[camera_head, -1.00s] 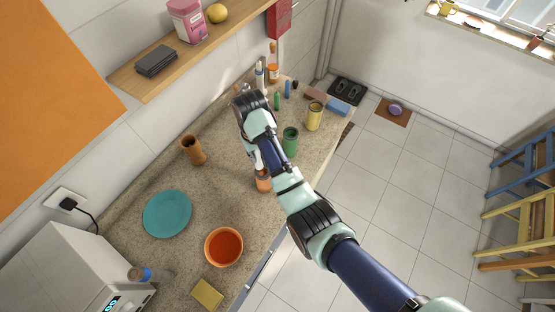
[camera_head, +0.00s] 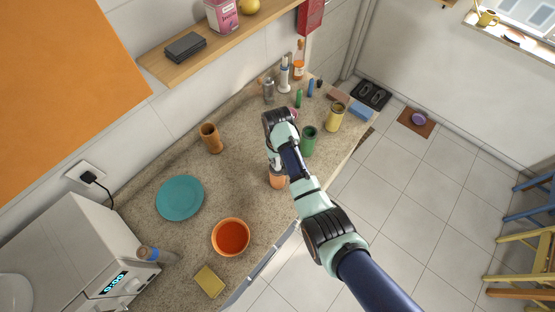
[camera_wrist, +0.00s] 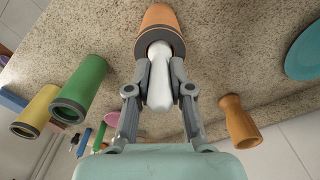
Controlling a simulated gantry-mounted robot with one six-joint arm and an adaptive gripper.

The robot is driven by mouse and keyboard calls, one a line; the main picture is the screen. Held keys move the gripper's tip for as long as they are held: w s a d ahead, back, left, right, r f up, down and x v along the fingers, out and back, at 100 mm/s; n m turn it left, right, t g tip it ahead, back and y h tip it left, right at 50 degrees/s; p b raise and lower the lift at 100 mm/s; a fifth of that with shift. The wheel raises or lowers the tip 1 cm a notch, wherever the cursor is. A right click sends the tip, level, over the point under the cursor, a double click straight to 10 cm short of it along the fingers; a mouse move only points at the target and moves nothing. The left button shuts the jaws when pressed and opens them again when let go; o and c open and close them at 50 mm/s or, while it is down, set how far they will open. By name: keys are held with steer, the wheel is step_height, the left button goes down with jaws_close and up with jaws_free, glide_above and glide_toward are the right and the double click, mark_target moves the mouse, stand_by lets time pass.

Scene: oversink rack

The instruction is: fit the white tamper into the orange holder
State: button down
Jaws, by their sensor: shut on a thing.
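The white tamper (camera_wrist: 160,85) is between the two fingers of my gripper (camera_wrist: 160,68) in the wrist view, and the fingers are shut on it. Its far end lies at the dark, grey-rimmed mouth of the orange holder (camera_wrist: 160,18). How deep the end reaches into the mouth cannot be told. In the head view the orange holder (camera_head: 277,181) stands on the counter right below my gripper (camera_head: 275,162). The arm and fingers hide most of the tamper there.
A green cup (camera_head: 309,142) and a yellow can (camera_head: 335,117) stand to the right of my gripper. A brown wooden cup (camera_head: 211,138), a teal plate (camera_head: 180,198) and an orange bowl (camera_head: 230,237) are to the left. Counter between plate and holder is clear.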

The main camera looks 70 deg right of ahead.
steer(key=shift+f, duration=0.15)
steer(key=c, duration=1)
jaws_free()
steer(key=shift+c, duration=0.2)
step_height(320, 180, up, 13)
steer(key=shift+f+p, duration=0.2)
steer(key=shift+p, duration=0.9)
steer(key=shift+f, duration=0.1)
